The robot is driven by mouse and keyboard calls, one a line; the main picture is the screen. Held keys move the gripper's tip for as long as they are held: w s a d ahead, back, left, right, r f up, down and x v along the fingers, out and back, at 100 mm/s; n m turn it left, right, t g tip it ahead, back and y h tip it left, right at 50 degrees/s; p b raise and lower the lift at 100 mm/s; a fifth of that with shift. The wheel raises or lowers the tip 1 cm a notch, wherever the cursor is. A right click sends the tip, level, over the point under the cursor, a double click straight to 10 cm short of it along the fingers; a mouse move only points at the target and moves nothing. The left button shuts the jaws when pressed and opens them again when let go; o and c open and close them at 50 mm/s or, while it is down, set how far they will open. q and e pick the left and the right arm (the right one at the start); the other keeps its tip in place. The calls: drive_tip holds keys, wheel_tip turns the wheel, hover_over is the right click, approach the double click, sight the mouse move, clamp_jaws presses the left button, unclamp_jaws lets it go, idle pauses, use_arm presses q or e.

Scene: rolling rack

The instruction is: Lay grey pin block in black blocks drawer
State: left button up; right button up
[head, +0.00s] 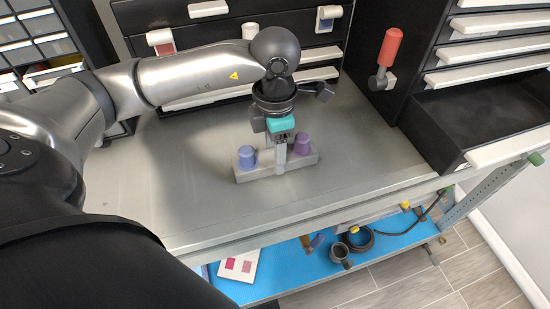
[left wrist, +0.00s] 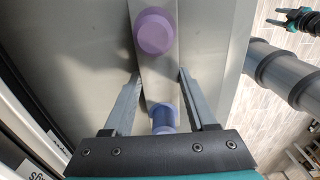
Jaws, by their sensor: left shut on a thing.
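The grey pin block (head: 257,173) is a long bar with a blue pin (head: 246,157) and a purple pin (head: 301,143) standing up from it. It is on or just above the metal worktop. My left gripper (head: 281,160) comes down from above and is shut on the block between the two pins. In the left wrist view its fingers lie on either side of the block (left wrist: 158,80). An open, dark, empty-looking drawer (head: 475,115) juts out at the right; its label is not seen. A dark and teal gripper, probably my right, shows in the left wrist view (left wrist: 297,20).
The worktop (head: 190,205) is clear around the block. A red-handled tool (head: 389,49) hangs on the cabinet's side, left of the open drawer. Shut drawers stand behind. A blue lower shelf (head: 300,268) holds cups and a card.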

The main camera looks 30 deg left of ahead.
use_arm(q)
clamp_jaws()
drive_tip(key=shift+r, duration=0.1)
idle(0.4)
